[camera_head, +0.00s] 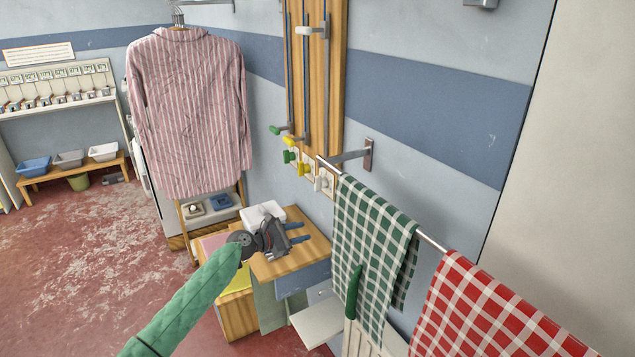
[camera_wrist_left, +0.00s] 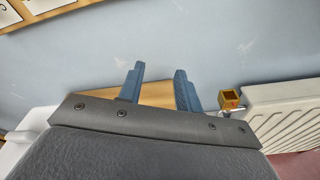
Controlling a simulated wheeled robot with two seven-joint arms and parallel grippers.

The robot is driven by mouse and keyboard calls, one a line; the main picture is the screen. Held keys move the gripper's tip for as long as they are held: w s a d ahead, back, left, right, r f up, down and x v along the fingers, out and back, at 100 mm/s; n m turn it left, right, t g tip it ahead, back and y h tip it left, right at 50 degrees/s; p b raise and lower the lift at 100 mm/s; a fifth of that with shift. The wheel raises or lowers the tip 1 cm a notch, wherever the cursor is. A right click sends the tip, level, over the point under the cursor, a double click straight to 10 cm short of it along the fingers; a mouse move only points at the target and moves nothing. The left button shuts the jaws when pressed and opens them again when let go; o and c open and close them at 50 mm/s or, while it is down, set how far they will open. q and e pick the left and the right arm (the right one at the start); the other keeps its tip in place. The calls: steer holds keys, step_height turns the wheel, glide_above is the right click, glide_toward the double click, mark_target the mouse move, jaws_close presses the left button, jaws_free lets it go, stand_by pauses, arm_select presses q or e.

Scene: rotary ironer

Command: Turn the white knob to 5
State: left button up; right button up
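The white knob (camera_head: 325,181) is on a pale plate at the lower end of the wooden wall board (camera_head: 335,70), partly beside the towel rail. Its setting is too small to read. A green knob (camera_head: 290,156) and a yellow knob (camera_head: 304,168) sit to its left. My left gripper (camera_head: 303,232) is open and empty, below the knobs and above the small wooden table. In the left wrist view its two blue fingers (camera_wrist_left: 160,85) are apart with nothing between them. Plate edges with dark marks (camera_wrist_left: 62,4) show at the top left there; no knob shows. My right gripper is not in view.
A green checked towel (camera_head: 365,250) and a red checked towel (camera_head: 490,310) hang from a rail (camera_head: 433,240) right of the knobs. A striped shirt (camera_head: 188,110) hangs at left. The wooden table (camera_head: 310,252) carries a white item (camera_head: 262,213). A radiator (camera_wrist_left: 290,110) stands right.

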mark_target(315, 178)
arm_select(q)
steer(key=w+r+n, duration=0.1)
steer(key=r, duration=0.4)
steer(key=w+r+n+h, duration=0.1)
steer(key=w+r+n, duration=0.1)
steer(key=r, duration=0.3)
steer(key=w+r+n+h, duration=0.1)
steer(key=w+r, duration=0.1)
steer(key=r, duration=0.3)
steer(key=shift+w+a+t, duration=0.1)
steer(key=shift+w+t, duration=0.05)
steer(key=shift+t, duration=0.15)
steer(key=p+x, duration=0.1)
steer(key=x, duration=0.4)
steer(key=shift+w+d+f+p, duration=0.1)
steer(key=shift+w+d+p, duration=0.1)
steer(key=shift+d+p, duration=0.2)
steer(key=shift+w+d+f, duration=0.1)
steer(key=shift+w+d, duration=0.2)
steer(key=shift+d, duration=0.2)
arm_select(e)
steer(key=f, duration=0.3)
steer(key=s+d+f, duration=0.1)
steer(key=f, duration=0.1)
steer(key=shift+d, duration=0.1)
arm_select(q)
steer(key=shift+c, duration=0.4)
jaws_close()
